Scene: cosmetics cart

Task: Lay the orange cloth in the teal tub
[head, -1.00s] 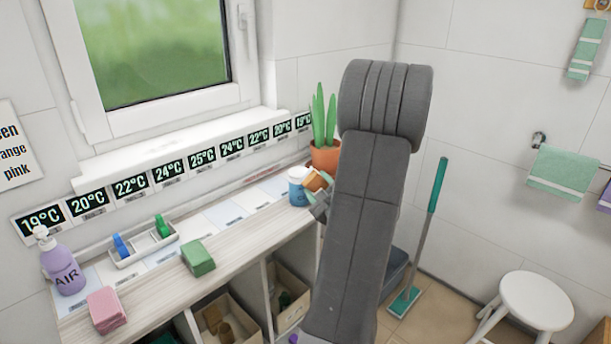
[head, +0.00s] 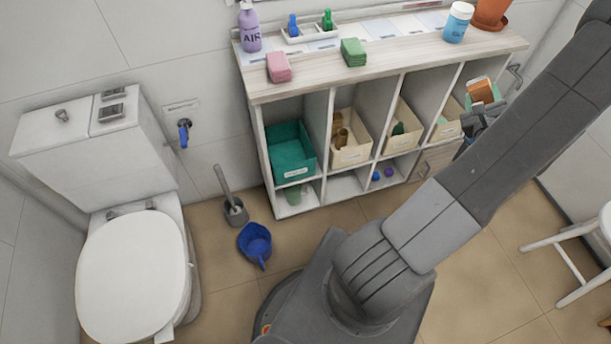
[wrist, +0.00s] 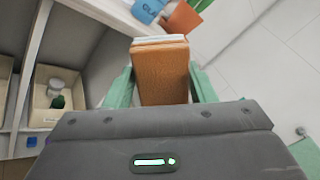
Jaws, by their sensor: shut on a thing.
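The orange cloth (head: 480,90) is a folded block. It also fills the space between the green fingers in the wrist view (wrist: 161,75). My gripper (head: 484,100) is shut on it and holds it in the air by the right end of the shelf unit. The teal tub (head: 291,153) sits in the leftmost upper compartment of the shelf unit, with its open top showing under the counter. It is well to the left of my gripper. The tub is not in the wrist view.
Beige bins (head: 351,150) stand in the compartments right of the tub. Pink (head: 279,67) and green (head: 353,52) cloths, a purple bottle (head: 250,28) and a white-and-blue jar (head: 458,22) are on the counter (head: 400,62). A blue dustpan-like vessel (head: 255,243) lies on the floor.

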